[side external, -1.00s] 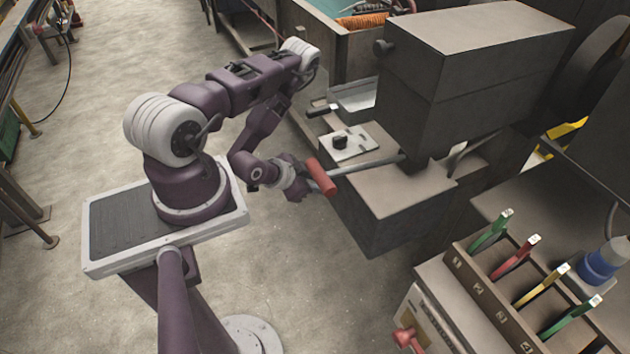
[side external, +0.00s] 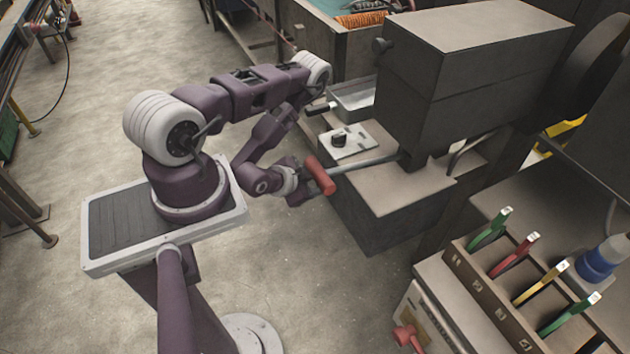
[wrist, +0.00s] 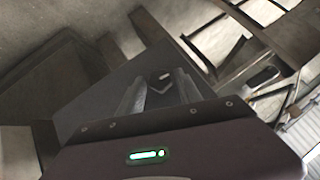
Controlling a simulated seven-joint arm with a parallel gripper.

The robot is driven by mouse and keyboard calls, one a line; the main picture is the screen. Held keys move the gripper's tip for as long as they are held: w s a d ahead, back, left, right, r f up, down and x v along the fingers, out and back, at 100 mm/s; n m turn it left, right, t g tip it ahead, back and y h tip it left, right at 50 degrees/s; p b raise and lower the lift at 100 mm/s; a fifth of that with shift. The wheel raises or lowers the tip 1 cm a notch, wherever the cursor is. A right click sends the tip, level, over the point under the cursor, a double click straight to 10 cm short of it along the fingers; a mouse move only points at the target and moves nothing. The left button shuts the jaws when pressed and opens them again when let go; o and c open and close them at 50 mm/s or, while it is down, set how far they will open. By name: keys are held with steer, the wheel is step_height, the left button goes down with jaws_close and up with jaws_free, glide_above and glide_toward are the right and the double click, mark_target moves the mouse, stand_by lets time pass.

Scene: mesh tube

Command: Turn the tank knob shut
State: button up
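No label shows which part is the tank knob.
A metal tray (side external: 354,98) with a black handle lies behind the pale plate. A rack (side external: 482,290) with green, red and yellow handled tools stands at lower right. A red knob (side external: 408,338) is on a box front.

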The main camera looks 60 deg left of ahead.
steer(key=shift+o, duration=0.5)
steer(key=s+a+r+n+h, duration=0.3)
steer(key=s+r+h, duration=0.2)
steer(key=h, duration=0.1)
step_height(320, 180, up, 26)
steer(key=shift+d, duration=0.35)
